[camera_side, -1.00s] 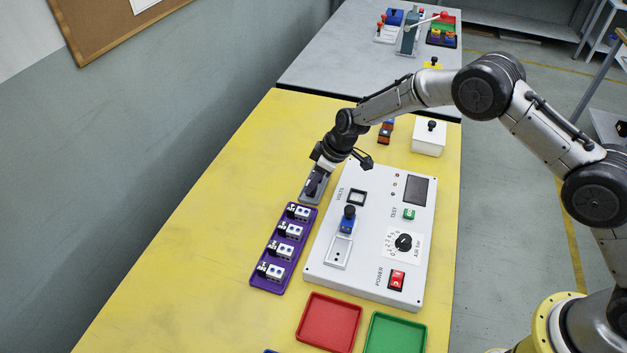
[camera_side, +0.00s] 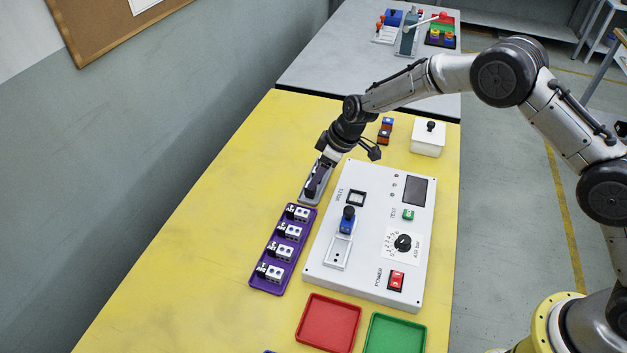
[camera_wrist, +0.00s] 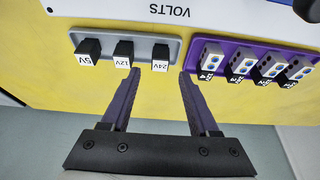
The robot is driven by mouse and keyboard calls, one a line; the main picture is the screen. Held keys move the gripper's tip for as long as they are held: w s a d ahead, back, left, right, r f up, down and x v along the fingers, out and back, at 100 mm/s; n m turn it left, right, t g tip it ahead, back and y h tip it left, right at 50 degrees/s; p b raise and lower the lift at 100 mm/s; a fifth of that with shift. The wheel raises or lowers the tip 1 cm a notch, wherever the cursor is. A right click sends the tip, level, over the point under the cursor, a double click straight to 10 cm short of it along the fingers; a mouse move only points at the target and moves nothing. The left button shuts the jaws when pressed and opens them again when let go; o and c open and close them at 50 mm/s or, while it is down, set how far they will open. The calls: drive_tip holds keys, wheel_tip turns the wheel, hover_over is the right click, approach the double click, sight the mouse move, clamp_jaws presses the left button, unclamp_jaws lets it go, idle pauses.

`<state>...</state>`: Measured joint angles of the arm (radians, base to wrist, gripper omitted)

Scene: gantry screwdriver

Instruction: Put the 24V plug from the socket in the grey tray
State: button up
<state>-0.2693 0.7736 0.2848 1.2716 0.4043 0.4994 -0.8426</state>
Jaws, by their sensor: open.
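The black 24V plug (camera_wrist: 160,51) stands in the right end of the grey tray (camera_wrist: 103,37) in the wrist view, its white label facing the camera. The 12V plug (camera_wrist: 123,48) and the 5V plug (camera_wrist: 88,46) stand left of it in the same tray. My gripper (camera_wrist: 160,73) is open, its two purple fingertips on either side of the 24V plug with gaps showing. In the side view my gripper (camera_side: 314,184) is over the grey tray (camera_side: 306,200) and hides the plugs. The VOLTS socket (camera_side: 356,198) on the white panel looks empty.
The white test panel (camera_side: 388,268) lies right of the grey tray. Red (camera_side: 328,323) and green (camera_side: 394,335) trays stand in front. The yellow table is clear to the left.

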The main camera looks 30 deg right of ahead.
drive_tip(key=v, duration=0.8)
drive_tip(key=s+d+r+m+t+h, duration=0.1)
drive_tip(key=s+d+r+m, duration=0.1)
drive_tip(key=s+d+r, duration=0.55)
drive_tip(key=s+d+r+m, duration=0.2)
drive_tip(key=s+d+r, duration=0.2)
drive_tip(key=s+r, duration=0.65)
drive_tip(key=s+d+m+h, duration=0.1)
drive_tip(key=s+d+m, duration=0.1)
drive_tip(key=s, duration=0.8)
drive_tip(key=s+d+m+t+h, duration=0.1)
drive_tip(key=s+d+m, duration=0.2)
drive_tip(key=s, duration=0.8)
drive_tip(key=shift+d, duration=0.75)
drive_tip(key=shift+r, duration=0.1)
